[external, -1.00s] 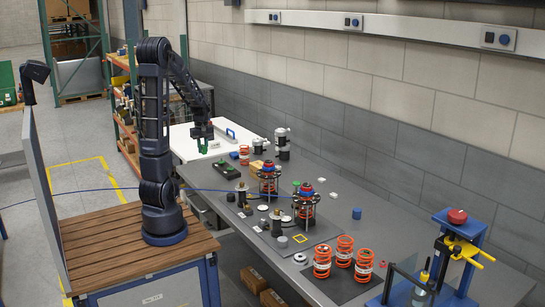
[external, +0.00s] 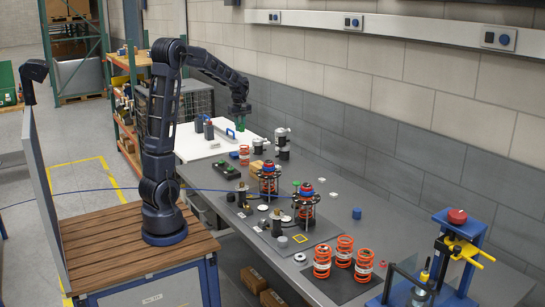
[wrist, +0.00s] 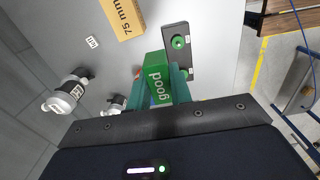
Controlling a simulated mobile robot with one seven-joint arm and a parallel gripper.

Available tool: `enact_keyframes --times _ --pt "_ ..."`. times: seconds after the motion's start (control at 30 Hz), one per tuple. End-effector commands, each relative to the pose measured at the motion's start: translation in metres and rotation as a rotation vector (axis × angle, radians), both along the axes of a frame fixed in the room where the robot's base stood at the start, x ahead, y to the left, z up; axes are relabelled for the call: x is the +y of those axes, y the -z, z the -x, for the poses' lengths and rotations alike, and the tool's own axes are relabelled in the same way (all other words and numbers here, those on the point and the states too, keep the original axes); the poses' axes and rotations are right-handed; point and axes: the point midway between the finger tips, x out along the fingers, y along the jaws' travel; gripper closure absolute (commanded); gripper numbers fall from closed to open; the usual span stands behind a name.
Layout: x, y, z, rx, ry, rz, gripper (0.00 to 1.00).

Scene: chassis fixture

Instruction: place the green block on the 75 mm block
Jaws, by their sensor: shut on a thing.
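My gripper (external: 240,115) is raised above the far part of the grey bench in the external view. In the wrist view the green block (wrist: 155,78), marked "good", sits between its green fingers. The 75 mm block (wrist: 126,18) is tan with black print and lies on the bench, cut off by the top edge of the wrist view. In the external view, a tan block (external: 258,167) lies partly hidden behind other parts. The green block is apart from the 75 mm block.
A black box with a green button (wrist: 179,43) lies beside the 75 mm block. White-and-black cylinders (wrist: 65,94) stand on the bench. A tiled wall (external: 340,125) borders the bench.

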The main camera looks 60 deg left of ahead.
Motion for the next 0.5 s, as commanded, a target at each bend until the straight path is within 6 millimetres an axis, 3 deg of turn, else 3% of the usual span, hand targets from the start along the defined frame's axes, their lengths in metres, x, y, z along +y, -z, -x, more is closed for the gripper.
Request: enact_keyframes --times 0.03,0.2,0.4,0.5 --pt "-0.011 -0.004 -0.017 -0.001 0.005 -0.001 1.00" --pt "-0.039 -0.016 -0.055 -0.001 -0.002 -0.001 1.00" --pt "-0.056 -0.021 -0.075 -0.001 -0.007 -0.001 1.00" --pt "-0.059 -0.013 -0.077 0.002 -0.008 -0.001 1.00"
